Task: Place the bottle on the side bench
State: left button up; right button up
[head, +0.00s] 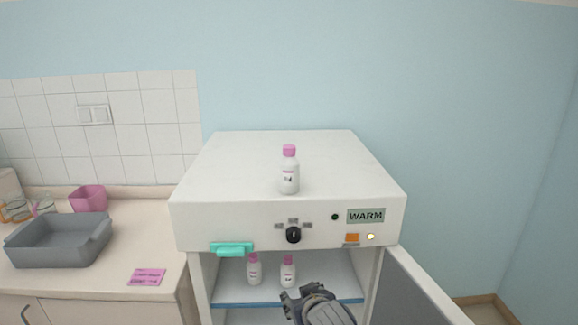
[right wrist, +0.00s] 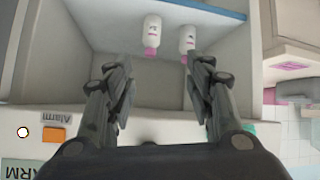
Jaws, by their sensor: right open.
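A white bottle with a pink cap (head: 289,172) stands upright on top of the white warming cabinet (head: 372,215). Two similar bottles stand inside on its shelf, a left one (head: 254,270) and a right one (head: 288,272). They also show upside down in the right wrist view, the left one (right wrist: 187,40) and the right one (right wrist: 152,34). My right gripper (head: 300,296) is in front of the open cabinet. In the right wrist view its fingers (right wrist: 160,70) are apart with nothing between them. The side bench (head: 115,293) is at the left. My left gripper is out of view.
The cabinet door (head: 420,295) stands open at the right. The bench has bare room around the label.

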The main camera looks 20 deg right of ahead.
jog(key=s+f, duration=0.1)
jog(key=s, duration=0.1)
jog(key=n+t+y+p, duration=0.4)
jog(key=t+y, duration=0.2)
jog(key=y, duration=0.2)
send_near(293, 149)
jog(key=w, duration=0.1)
jog(key=shift+b+x, duration=0.4)
jog(key=shift+x, duration=5.1)
jog(key=shift+s+f, duration=0.1)
jog(key=shift+s, duration=0.05)
jog(key=shift+s, duration=0.1)
jog(key=shift+c, duration=0.3)
grip_shut()
